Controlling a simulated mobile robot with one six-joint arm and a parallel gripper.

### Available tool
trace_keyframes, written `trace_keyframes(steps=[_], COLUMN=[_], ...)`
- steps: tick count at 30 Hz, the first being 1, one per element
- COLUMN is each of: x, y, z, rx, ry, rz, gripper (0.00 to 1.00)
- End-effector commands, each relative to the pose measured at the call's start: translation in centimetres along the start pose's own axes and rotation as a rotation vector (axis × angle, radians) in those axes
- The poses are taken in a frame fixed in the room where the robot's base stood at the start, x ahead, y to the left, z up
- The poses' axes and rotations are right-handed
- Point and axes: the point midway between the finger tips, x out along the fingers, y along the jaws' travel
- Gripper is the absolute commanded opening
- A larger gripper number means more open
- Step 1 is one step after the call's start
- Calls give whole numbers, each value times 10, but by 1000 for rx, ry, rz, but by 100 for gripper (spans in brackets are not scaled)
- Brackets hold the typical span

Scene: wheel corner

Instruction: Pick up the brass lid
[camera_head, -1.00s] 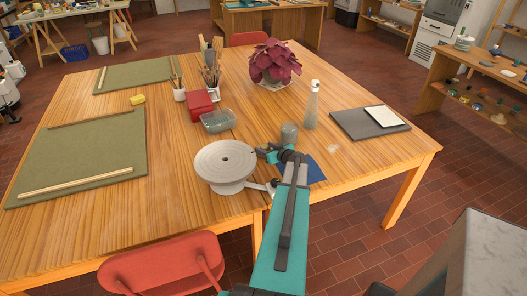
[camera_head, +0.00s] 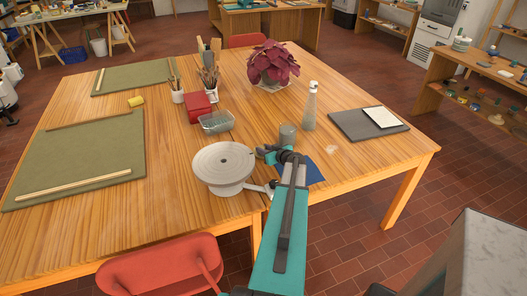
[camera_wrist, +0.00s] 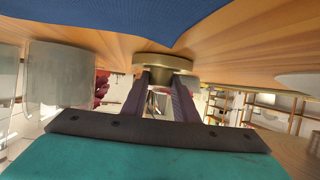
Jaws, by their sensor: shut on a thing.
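The brass lid (camera_wrist: 166,62) shows in the wrist view as a round, dull gold disc with a narrower part between my fingers. My gripper (camera_wrist: 161,78) is shut on it, one dark finger on each side. In the head view my gripper (camera_head: 268,153) is low over the table, just right of the grey wheel. The lid cannot be made out there, as my wrist and arm cover that spot. Whether the lid still touches the table top is hard to tell.
The grey wheel (camera_head: 223,160) stands close on the left. A greyish jar (camera_head: 287,134) is just behind my wrist and also shows in the wrist view (camera_wrist: 60,75). A blue cloth (camera_head: 313,172) lies to the right. A spray bottle (camera_head: 310,108) stands behind.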

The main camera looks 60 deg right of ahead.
Motion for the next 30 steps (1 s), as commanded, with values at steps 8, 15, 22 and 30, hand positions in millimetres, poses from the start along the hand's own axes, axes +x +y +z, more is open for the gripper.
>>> trace_keyframes(steps=[8,15,22,30], x=[-6,-22,-63,-114], y=[-1,4,21,44], z=[-14,-24,-11,4], rx=[-2,1,1,1], ry=[1,0,0,1], rz=[0,4,4,4], gripper=[5,5,5,5])
